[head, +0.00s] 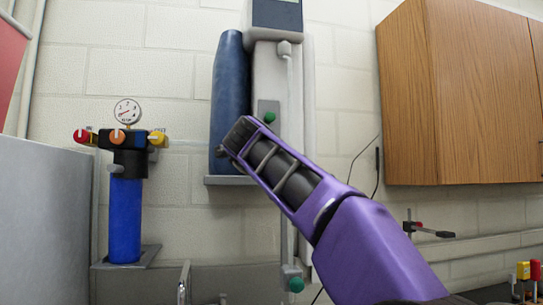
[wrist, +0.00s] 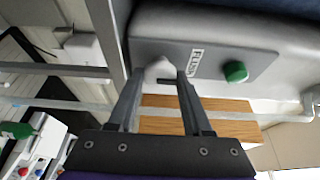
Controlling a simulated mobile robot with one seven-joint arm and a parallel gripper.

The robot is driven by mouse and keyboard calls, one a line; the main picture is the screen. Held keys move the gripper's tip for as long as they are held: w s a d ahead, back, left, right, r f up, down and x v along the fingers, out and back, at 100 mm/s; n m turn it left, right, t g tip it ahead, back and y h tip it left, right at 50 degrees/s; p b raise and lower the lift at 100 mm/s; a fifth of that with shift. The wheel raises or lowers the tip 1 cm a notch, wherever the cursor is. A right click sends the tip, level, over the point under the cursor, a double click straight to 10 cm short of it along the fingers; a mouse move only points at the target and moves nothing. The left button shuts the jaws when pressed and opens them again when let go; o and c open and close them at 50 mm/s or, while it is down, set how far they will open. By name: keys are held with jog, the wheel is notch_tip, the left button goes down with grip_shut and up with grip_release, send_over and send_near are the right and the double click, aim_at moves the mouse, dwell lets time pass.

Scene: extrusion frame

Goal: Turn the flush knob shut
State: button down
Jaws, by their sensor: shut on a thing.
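In the wrist view a grey plate (wrist: 215,58) carries a label reading FLUSH (wrist: 195,62). A pale, rounded knob (wrist: 159,67) stands on the plate beside that label. My gripper (wrist: 162,77) has its two fingertips on either side of this knob and is shut on it. A green knob (wrist: 235,71) sits on the other side of the label, apart from the fingers. In the head view my purple arm reaches up to the grey unit and hides the pale knob, while the green knob (head: 270,117) shows just above the arm's end.
A blue cylinder (head: 229,80) stands directly behind my gripper on a small shelf. A second green knob (head: 296,285) hangs low on the pipe. A blue filter with a gauge (head: 127,111) is at left. A wooden cabinet (head: 470,100) hangs at right.

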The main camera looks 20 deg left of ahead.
jog(key=shift+c, duration=1.7)
grip_release()
jog(key=shift+d, duration=0.1)
jog(key=shift+s, duration=0.1)
jog(key=s+d+b, duration=0.2)
jog(key=s+b, duration=0.1)
jog(key=s, duration=1.4)
jog(key=shift+d+b, duration=0.3)
jog(key=shift+b, duration=0.1)
